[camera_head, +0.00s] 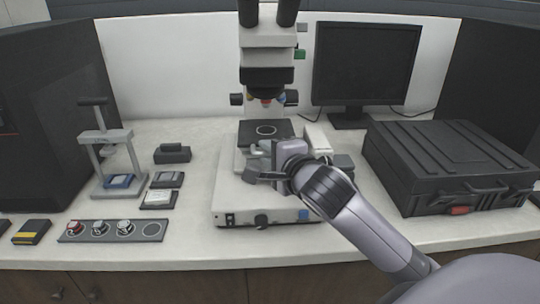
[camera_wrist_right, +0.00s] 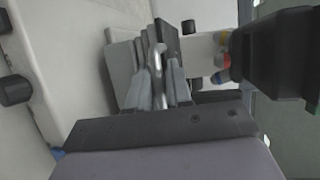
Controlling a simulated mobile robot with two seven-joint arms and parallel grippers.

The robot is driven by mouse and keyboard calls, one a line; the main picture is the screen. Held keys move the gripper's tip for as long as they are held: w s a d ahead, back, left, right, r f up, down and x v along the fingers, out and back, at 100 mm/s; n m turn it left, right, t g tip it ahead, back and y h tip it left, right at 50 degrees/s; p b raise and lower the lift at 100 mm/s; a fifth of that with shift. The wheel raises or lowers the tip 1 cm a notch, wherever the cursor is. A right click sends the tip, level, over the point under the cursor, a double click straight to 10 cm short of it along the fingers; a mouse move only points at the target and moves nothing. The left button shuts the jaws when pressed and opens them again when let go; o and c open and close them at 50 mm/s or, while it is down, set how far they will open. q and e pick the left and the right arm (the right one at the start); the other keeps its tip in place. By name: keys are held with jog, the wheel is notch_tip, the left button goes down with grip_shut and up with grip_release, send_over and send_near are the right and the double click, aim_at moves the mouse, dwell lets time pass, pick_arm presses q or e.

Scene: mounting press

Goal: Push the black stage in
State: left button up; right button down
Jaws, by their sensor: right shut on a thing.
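The black stage (camera_head: 281,130) is a dark flat plate with a pale ring on it. It sits on the microscope (camera_head: 233,200) below the objectives. My right gripper (camera_head: 259,153) is at the front of the stage, with its arm coming in from the lower right. In the wrist view my right gripper's fingers (camera_wrist_right: 160,92) are closed around a shiny metal handle (camera_wrist_right: 159,58). The edge of the dark plate (camera_wrist_right: 167,40) stands just beyond the handle there. The gripper and wrist hide part of the stage's front in the head view. My left gripper is not in view.
The microscope's objectives (camera_head: 266,101) hang close above the stage. A black case (camera_head: 450,160) stands at the right and a monitor (camera_head: 366,62) behind. A small hand press (camera_head: 105,145) and a sample tray (camera_head: 113,231) are at the left.

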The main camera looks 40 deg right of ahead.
jog(key=shift+f, duration=0.2)
jog(key=c, duration=1.2)
grip_release()
jog(key=shift+o, duration=0.2)
jog(key=shift+r, duration=0.1)
jog(key=v, duration=0.7)
jog(key=shift+s, duration=0.1)
